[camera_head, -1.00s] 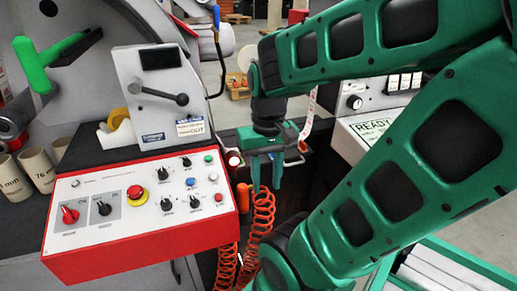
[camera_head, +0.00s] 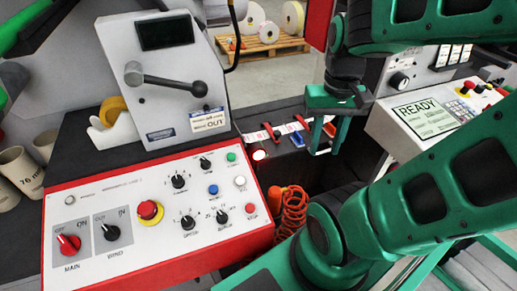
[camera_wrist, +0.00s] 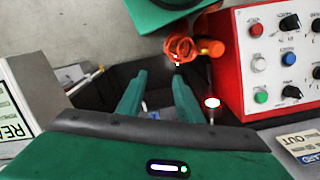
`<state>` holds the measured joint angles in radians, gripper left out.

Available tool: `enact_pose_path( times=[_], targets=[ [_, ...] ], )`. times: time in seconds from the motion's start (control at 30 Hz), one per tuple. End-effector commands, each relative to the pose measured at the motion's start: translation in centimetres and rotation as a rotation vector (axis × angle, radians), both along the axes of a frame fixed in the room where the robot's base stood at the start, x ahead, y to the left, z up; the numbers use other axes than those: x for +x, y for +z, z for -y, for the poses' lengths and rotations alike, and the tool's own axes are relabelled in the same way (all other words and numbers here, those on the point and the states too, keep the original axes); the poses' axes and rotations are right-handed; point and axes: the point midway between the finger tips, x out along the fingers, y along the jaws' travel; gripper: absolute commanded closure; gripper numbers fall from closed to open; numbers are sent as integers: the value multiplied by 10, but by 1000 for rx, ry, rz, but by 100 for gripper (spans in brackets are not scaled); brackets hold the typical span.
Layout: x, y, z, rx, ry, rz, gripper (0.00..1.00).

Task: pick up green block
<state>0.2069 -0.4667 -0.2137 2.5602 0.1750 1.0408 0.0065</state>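I cannot make out a green block for certain in either view. My gripper (camera_head: 326,148) is in the middle right of the head view, pointing down over the dark area beside the red-edged control panel. Its two green fingers are apart in the wrist view (camera_wrist: 160,86), with nothing held between them. Small red, white and blue items (camera_head: 297,138) lie on the dark ledge just left of the fingers. A small pale blue and white thing (camera_wrist: 153,115) shows below the finger gap in the wrist view, partly hidden.
The control panel (camera_head: 130,245) with knobs and buttons fills the lower left. An orange coiled hose (camera_head: 293,212) hangs beside it. A white console with a READY screen (camera_head: 422,115) stands at the right. A lever box (camera_head: 165,85) rises behind the panel.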

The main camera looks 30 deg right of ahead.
Motion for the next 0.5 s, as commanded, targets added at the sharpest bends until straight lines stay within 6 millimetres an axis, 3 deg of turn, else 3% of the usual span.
enact_pose_path(
  times=[0.03,0.1,0.17,0.27,0.5],
  targets=[
    [0,0,0,0,2,0,54],
    [-9,5,0,0,26,14,41],
    [-3,6,4,1,77,13,41],
    [19,6,12,9,233,12,41],
    [98,-8,15,92,885,62,41]
  ],
)
